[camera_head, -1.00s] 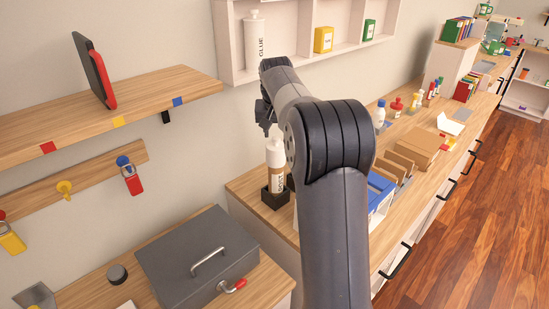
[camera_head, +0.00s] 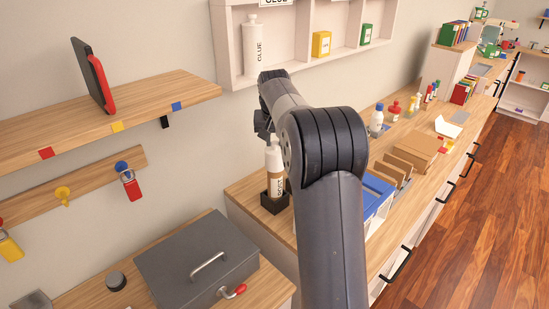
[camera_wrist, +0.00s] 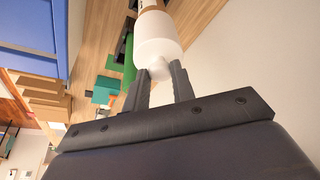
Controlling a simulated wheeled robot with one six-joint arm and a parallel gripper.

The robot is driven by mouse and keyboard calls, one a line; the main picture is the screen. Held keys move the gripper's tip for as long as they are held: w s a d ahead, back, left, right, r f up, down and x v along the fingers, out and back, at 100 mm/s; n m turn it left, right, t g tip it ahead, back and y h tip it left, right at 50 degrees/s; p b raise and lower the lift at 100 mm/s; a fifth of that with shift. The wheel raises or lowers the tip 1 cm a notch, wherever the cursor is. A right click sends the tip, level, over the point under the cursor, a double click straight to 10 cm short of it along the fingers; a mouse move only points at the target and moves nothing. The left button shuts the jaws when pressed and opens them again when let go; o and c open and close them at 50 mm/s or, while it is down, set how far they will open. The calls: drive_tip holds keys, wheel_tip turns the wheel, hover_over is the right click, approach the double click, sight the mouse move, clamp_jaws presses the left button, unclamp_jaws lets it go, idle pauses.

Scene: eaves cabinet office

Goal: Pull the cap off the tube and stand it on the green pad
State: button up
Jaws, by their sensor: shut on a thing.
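The tube (camera_head: 276,184) is a brown and white bottle with a white cap (camera_head: 273,156), standing upright in a black holder (camera_head: 274,203) on the wooden counter. In the wrist view the white cap (camera_wrist: 158,42) lies at the fingertips, its narrow tip between them. My gripper (camera_wrist: 160,78) is shut on that tip. In the head view my arm hides most of my gripper (camera_head: 267,135), above the cap. The cap appears still on the tube. A green patch (camera_wrist: 129,58), perhaps the green pad, shows beside the cap in the wrist view; no pad is visible in the head view.
A white wall cubby (camera_head: 285,75) with a glue bottle is behind the arm. A blue-topped box (camera_head: 372,196) and brown organisers (camera_head: 408,158) stand right on the counter. A grey cash box (camera_head: 195,257) is at lower left. A wooden shelf (camera_head: 60,118) juts out at left.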

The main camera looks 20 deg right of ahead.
clamp_jaws()
drive_tip(key=shift+r+p, duration=0.35)
wheel_tip(320, 180, up, 8)
drive_tip(key=p, duration=0.7)
idle(1.3)
drive_tip(key=shift+f, duration=0.1)
